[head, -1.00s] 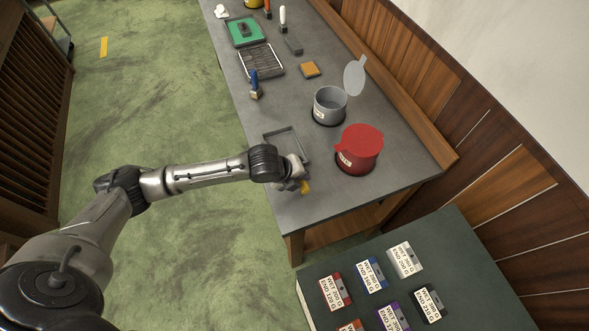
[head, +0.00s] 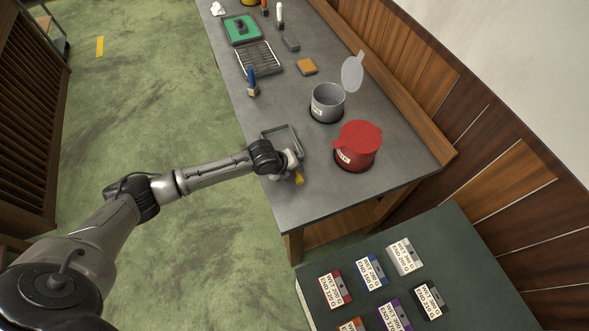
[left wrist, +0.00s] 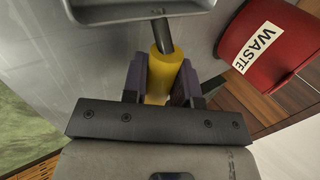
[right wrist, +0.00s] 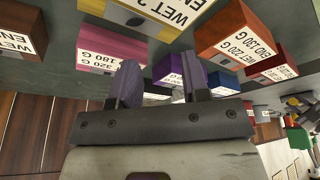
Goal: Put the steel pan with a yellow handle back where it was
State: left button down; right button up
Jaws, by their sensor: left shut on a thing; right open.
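The steel pan (head: 296,137) is a shallow, square-cornered pan over the near left part of the grey bench. Its yellow handle (head: 299,179) points toward the bench's near end. My left gripper (head: 293,168) is shut on that handle. The left wrist view shows the yellow handle (left wrist: 162,78) between the two fingers, with the pan's rim (left wrist: 135,14) beyond. I cannot tell whether the pan touches the bench. My right gripper (right wrist: 160,82) is open and empty, near several labelled boxes; it is not seen in the head view.
A red WASTE pot (head: 359,147) stands right of the pan, with a grey pot (head: 327,103) behind it. A blue-handled brush (head: 252,82), a wire rack (head: 260,60) and an orange block (head: 307,66) lie farther back. Labelled boxes (head: 371,270) sit on a dark nearer table.

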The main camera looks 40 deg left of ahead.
pick_arm(q)
jog(key=c, duration=0.9)
grip_release()
jog(key=p+v, duration=0.1)
jog(key=v, duration=1.1)
jog(key=s+d+f+n, duration=0.5)
jog(key=s+d+n, duration=0.4)
jog(key=s+d, duration=0.3)
jog(key=s+a+n+g+y, duration=0.2)
jog(key=s+a+n+y, duration=0.1)
jog(key=s+n, duration=1)
jog(key=shift+s+f, duration=0.2)
jog(key=shift+s, duration=0.1)
